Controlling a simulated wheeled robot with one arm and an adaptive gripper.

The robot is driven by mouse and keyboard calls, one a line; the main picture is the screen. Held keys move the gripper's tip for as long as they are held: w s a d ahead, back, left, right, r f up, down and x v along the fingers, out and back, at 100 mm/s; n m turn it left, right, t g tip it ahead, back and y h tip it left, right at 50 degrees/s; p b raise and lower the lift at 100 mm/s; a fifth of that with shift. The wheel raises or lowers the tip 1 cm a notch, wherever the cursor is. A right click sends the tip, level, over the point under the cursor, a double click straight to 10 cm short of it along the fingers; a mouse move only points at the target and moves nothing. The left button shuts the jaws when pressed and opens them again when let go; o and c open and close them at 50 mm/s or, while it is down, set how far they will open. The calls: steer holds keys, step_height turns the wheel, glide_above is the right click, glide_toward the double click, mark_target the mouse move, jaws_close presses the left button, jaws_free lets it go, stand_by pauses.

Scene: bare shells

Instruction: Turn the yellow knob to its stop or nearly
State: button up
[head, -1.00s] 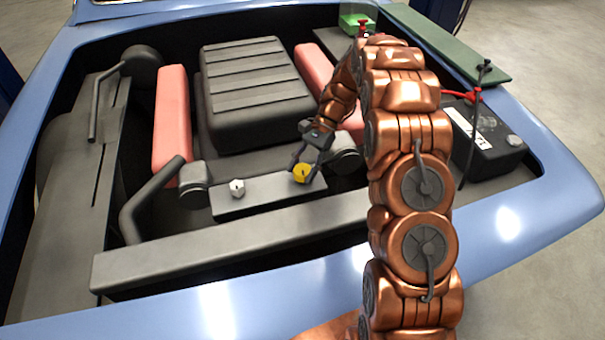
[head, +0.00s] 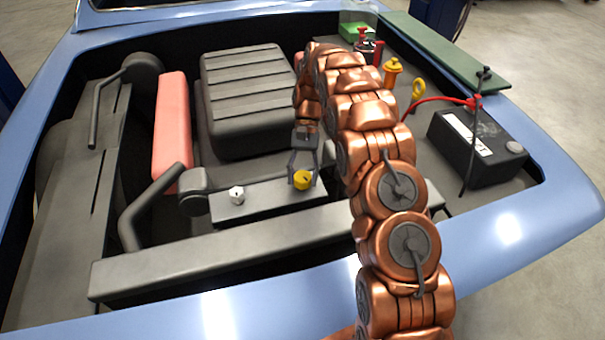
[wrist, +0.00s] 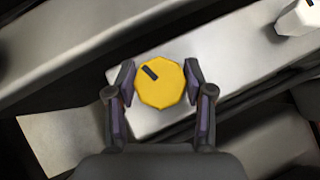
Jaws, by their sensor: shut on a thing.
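The yellow knob (head: 303,180) sits on the right part of a grey bar in the engine bay. In the wrist view the yellow knob (wrist: 159,84) shows as a many-sided disc with a short dark mark towards its upper left. My gripper (head: 303,176) comes down on it from behind. In the wrist view my gripper (wrist: 160,88) has one finger on each side of the knob, shut on it. The knob's underside is hidden.
A white knob (head: 236,195) stands to the left on the same grey bar (head: 268,202). A ribbed black engine block (head: 255,95) is behind. A black battery (head: 475,150), a red cable (head: 440,99) and a thin upright rod (head: 474,135) are at the right.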

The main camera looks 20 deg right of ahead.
steer(key=shift+a+n+g+h+p, duration=0.1)
steer(key=shift+n+g+h+p, duration=0.2)
steer(key=shift+n+h+p, duration=1.3)
steer(key=shift+n+p, duration=0.5)
steer(key=shift+p, duration=0.2)
steer(key=shift+n+h, duration=0.4)
steer(key=shift+n, duration=0.1)
steer(key=n+h+b, duration=0.2)
steer(key=n+h, duration=0.1)
steer(key=n, duration=0.1)
steer(key=shift+f, duration=0.2)
steer(key=shift+r+n+t+h+b, duration=0.2)
steer(key=shift+n+t+h+b, duration=0.95)
steer(key=shift+n, duration=1.05)
steer(key=shift+h, duration=0.35)
steer(key=o, duration=1.2)
steer(key=shift+c, duration=0.2)
